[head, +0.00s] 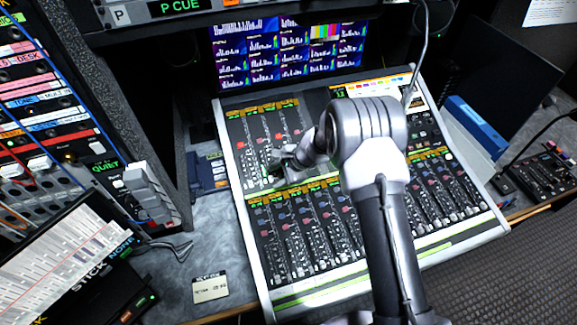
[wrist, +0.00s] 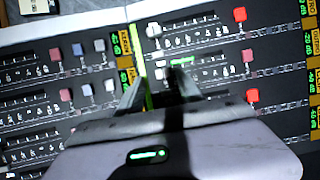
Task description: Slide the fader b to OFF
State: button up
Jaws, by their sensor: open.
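The mixing console (head: 236,170) has an upper and a lower bank of fader strips with coloured caps. No readable letter marks fader b, so I cannot tell which strip it is. My gripper (head: 287,160) is low over the lower part of the upper bank. In the wrist view my gripper (wrist: 157,84) is open, its two fingers apart over the strips near a green-lit label. A white cap (wrist: 153,30) is just beyond the fingertips. Red caps (wrist: 247,55) line the right side. My gripper hides the strips beneath it; contact cannot be told.
A monitor wall (head: 290,50) stands behind the console. A patch rack (head: 40,110) and a keypad labelled QUIET (head: 140,190) are at the left. A dark screen (head: 500,70) and blue box (head: 476,126) are at the right.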

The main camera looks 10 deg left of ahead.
jog(key=p+v, duration=0.1)
jog(key=v, duration=1.4)
jog(key=shift+p, duration=0.35)
jog(key=shift+s+a+f, duration=0.1)
jog(key=shift+s, duration=0.05)
